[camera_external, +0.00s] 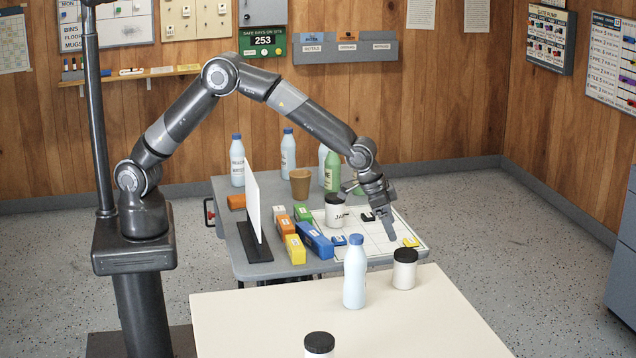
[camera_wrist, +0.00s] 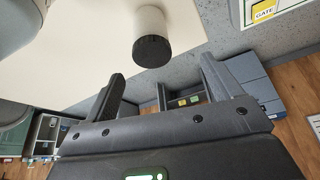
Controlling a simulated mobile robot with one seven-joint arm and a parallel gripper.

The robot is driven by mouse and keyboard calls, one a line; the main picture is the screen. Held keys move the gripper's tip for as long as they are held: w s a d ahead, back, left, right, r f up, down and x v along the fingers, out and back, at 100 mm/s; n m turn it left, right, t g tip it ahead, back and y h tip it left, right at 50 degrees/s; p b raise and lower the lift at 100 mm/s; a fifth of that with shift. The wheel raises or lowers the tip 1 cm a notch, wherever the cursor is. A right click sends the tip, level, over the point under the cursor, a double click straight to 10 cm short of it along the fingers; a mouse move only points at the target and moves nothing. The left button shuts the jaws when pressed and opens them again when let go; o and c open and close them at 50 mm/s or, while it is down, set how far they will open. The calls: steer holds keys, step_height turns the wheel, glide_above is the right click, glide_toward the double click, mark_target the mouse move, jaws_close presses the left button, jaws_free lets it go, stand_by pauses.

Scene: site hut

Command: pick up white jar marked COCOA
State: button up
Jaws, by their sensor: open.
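Three white jars with black lids show in the external view. One (camera_external: 404,272) stands upright near the far right edge of the cream table, beside a pale blue bottle. One (camera_external: 319,347) is at the front, cut off by the picture's bottom edge. One (camera_external: 335,212) stands on the grey table, with a label that seems to begin "JA". I cannot read COCOA on any of them. My gripper (camera_external: 372,210) is open and empty above the grey table. In the wrist view a black-lidded white jar (camera_wrist: 152,42) appears beyond and between the spread fingers (camera_wrist: 162,72).
The pale blue bottle (camera_external: 355,272) stands close left of the right-hand jar on the cream table (camera_external: 245,320). The grey table (camera_external: 225,190) holds bottles, a brown cup (camera_external: 300,183), coloured blocks, an upright white panel (camera_external: 252,205) and a white gridded board (camera_external: 375,240).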

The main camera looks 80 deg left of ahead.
mark_target(400, 252)
steer(key=x, duration=0.3)
steer(key=d+x, duration=0.1)
steer(key=x, duration=0.3)
steer(key=shift+s+d, duration=0.15)
steer(key=shift+s, duration=0.05)
steer(key=shift+x, duration=2.9)
steer(key=shift+s+d, duration=0.15)
steer(key=shift+c, duration=0.5)
steer(key=c, duration=1.2)
